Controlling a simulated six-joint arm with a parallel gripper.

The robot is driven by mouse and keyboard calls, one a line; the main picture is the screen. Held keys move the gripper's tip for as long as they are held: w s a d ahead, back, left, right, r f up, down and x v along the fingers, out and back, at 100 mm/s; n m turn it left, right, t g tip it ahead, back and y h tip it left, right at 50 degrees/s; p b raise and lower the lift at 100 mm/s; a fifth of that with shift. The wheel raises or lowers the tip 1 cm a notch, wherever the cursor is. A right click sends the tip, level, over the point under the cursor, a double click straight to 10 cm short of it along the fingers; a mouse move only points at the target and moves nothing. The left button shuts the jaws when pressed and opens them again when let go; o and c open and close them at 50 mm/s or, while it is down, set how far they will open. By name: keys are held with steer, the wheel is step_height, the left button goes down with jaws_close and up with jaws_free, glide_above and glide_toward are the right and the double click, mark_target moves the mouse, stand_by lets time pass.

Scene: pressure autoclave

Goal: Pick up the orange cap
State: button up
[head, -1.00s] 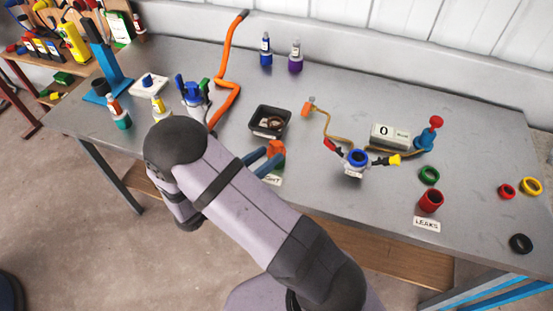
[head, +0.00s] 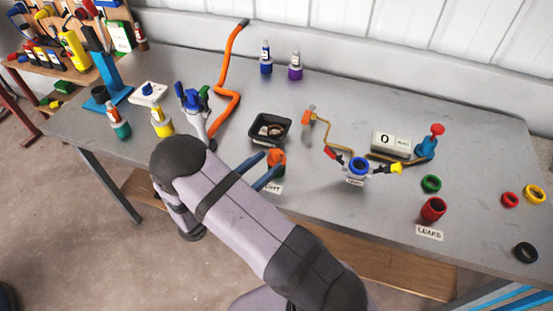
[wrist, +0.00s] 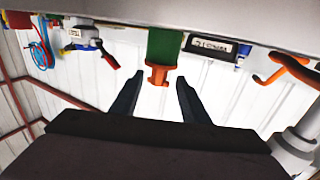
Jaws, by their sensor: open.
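The orange cap (head: 276,157) sits on top of a dark green container on the table, just below the black tray in the head view. In the wrist view the orange cap (wrist: 159,74) hangs upside down from the green container (wrist: 164,45). My gripper (head: 271,163) is open and empty, with its blue fingers reaching to the cap from the lower left. In the wrist view my gripper (wrist: 158,82) has one finger on each side of the cap, with gaps showing. Whether the tips are level with the cap in depth is hard to tell.
A partly hidden label (head: 273,188) lies in front of the green container. The black tray (head: 286,124) stands close behind it. The white fitting with a blue ring (head: 357,168) and its hose are to the right. The red cup (head: 433,209) is farther right. Bare table lies between.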

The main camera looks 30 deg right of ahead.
mark_target(274, 158)
steer(key=p+x, duration=0.2)
steer(key=x, duration=0.2)
steer(key=shift+s+d+r, duration=0.1)
steer(key=shift+w+d, duration=0.2)
steer(key=shift+d, duration=0.15)
jaws_close()
